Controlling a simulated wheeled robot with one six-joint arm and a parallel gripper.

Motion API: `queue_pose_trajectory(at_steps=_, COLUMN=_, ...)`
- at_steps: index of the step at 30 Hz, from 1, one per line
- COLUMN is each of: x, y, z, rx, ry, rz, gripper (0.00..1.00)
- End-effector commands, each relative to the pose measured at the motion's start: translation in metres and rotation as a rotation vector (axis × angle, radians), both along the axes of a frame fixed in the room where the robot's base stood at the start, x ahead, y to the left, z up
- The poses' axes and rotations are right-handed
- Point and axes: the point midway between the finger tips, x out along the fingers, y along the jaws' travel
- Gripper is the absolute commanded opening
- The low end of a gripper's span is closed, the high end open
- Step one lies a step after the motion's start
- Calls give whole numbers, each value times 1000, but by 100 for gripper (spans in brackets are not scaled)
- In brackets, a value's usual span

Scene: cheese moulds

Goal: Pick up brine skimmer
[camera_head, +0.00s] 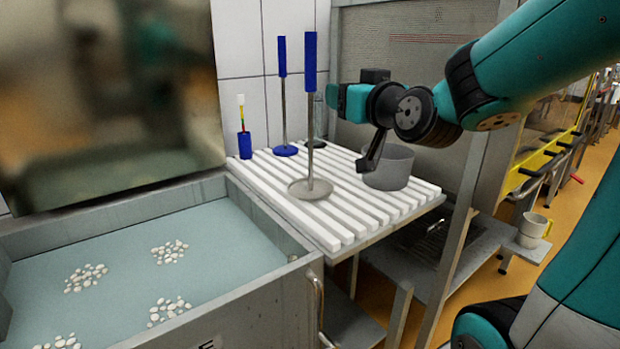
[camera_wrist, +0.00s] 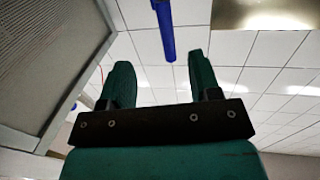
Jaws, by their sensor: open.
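The brine skimmer, likely the nearer tool with a blue handle (camera_head: 310,62), a thin metal rod and a round grey disc (camera_head: 311,188), stands upright on the white slatted rack (camera_head: 262,190). My gripper (camera_head: 335,97) is open and empty, just right of the rod, a little below the handle in the head view. In the wrist view, the blue handle (camera_wrist: 165,28) shows at the top, between and beyond the two fingers of my gripper (camera_wrist: 163,68). I cannot tell whether the handle or rod lies between the fingers; nothing is gripped.
A second blue-handled tool with a blue base (camera_head: 286,150) stands behind. A blue cup with a brush (camera_head: 244,146) is at the back left. A grey pot (camera_head: 388,168) sits below my wrist. A brine tank (camera_head: 215,255) with white lumps is at left.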

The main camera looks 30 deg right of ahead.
Motion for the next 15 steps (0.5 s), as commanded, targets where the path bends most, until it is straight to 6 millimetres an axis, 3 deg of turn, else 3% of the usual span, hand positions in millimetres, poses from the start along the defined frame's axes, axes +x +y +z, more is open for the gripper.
queue_pose_trajectory(at_steps=3, x=14, y=-1, z=8, rx=3, ry=7, rz=3, gripper=57)
queue_pose_trajectory(at_steps=15, x=54, y=-5, z=7, rx=1, ry=10, rz=15, gripper=57)
